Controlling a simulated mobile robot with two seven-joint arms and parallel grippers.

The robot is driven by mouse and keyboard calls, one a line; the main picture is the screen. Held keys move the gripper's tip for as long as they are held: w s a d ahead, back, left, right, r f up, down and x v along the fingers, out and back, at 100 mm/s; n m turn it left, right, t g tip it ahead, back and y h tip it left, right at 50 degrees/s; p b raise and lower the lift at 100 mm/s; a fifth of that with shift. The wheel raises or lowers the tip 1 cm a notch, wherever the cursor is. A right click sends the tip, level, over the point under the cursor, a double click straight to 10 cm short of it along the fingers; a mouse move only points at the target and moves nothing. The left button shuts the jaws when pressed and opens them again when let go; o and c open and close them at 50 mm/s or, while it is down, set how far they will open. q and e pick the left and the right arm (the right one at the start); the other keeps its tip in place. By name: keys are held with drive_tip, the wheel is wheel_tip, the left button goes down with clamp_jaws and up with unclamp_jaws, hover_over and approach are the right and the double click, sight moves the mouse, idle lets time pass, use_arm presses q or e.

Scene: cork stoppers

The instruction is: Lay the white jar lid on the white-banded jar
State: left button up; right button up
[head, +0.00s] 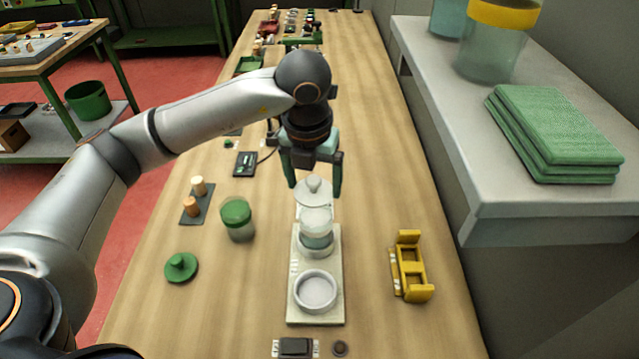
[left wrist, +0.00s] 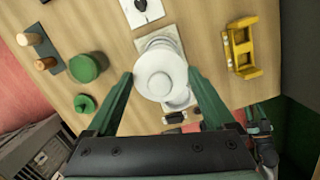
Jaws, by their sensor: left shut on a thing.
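The white jar lid (head: 313,187), a round disc with a knob, is held between the fingers of my left gripper (head: 315,185). In the left wrist view the lid (left wrist: 160,75) sits between the two green fingertips. The white-banded jar (head: 316,238) is clear with a white band and stands upright on a pale board. The lid overlaps the jar's far top edge in the head view; I cannot tell whether they touch. What seems to be my right gripper (left wrist: 257,122) shows small at the right of the left wrist view, its jaws unclear.
The pale board (head: 300,315) also bears a white round dish (head: 316,291). A yellow holder (head: 410,266) is to the right. A grey shelf (head: 480,190) borders the bench's right side.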

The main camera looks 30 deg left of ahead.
sight(315, 196)
use_arm(q)
drive_tip(key=shift+w, duration=0.3)
drive_tip(key=shift+f+b, duration=1.25)
drive_tip(key=shift+f, duration=0.85)
drive_tip(key=shift+f+b, duration=0.75)
drive_tip(key=shift+b, duration=0.05)
use_arm(e)
drive_tip(key=shift+w+d+f, duration=0.15)
drive_tip(key=shift+f, duration=0.85)
drive_tip(key=shift+w+d+f, duration=0.1)
drive_tip(key=shift+w+f, duration=0.05)
drive_tip(key=shift+f, duration=0.85)
drive_tip(key=shift+f, duration=0.15)
use_arm(q)
drive_tip(key=shift+f+b, duration=0.4)
drive_tip(key=shift+b, duration=0.45)
use_arm(e)
drive_tip(key=shift+f, duration=0.75)
use_arm(q)
drive_tip(key=o, duration=1)
drive_tip(key=shift+o, duration=0.2)
drive_tip(key=shift+r, duration=0.15)
use_arm(e)
drive_tip(key=shift+r, duration=0.15)
